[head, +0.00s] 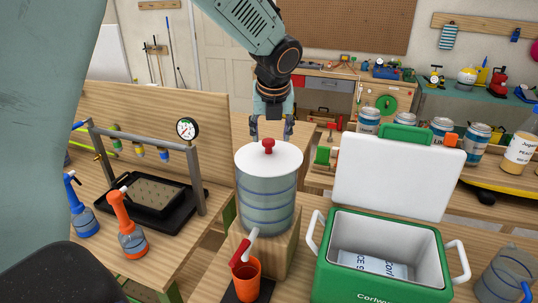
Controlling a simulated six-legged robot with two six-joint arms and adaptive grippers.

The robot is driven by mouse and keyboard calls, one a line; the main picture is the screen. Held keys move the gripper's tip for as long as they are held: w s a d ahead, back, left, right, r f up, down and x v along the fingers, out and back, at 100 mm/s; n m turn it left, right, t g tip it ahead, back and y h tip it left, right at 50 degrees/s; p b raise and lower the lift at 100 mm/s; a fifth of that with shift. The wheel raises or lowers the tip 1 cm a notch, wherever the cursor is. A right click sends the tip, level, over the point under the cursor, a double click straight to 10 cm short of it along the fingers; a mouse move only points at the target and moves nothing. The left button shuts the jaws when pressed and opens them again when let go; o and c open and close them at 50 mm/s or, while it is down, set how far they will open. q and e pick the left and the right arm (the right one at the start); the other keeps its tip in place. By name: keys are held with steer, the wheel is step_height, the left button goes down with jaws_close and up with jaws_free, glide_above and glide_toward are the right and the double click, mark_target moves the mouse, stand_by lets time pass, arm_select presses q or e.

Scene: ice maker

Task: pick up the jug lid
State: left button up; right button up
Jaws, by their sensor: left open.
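The jug lid (284,162) is a white round disc with a red knob (268,146) in its middle. It sits on top of a grey-blue striped jug (267,205), which stands on a wooden block. My left gripper (271,130) points down with its two fingers spread and nothing between them. In the picture its fingertips are just above the knob, one to each side, near the lid's far edge. I cannot tell the exact height or depth gap to the knob. My right gripper is not in view.
An orange cup (246,279) stands under the jug's red-handled tap (241,250). To the right is an open green cooler (378,290) with its white lid raised. To the left are a gauge rig (198,180) and two spray bottles (128,230). Cans (369,120) stand at the back right.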

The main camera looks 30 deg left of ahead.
mark_target(269, 140)
arm_select(q)
steer(key=x, duration=0.2)
steer(key=a+x, duration=0.1)
steer(key=x, duration=0.2)
steer(key=shift+w+r, duration=0.2)
steer(key=shift+s+d+r, duration=0.15)
steer(key=shift+d+r, duration=0.05)
steer(key=shift+d, duration=0.05)
steer(key=shift+s, duration=0.1)
steer(key=shift+c, duration=0.7)
steer(key=shift+a+f, duration=0.15)
steer(key=shift+a, duration=0.05)
steer(key=c, duration=0.6)
steer(key=shift+d, duration=0.15)
jaws_close()
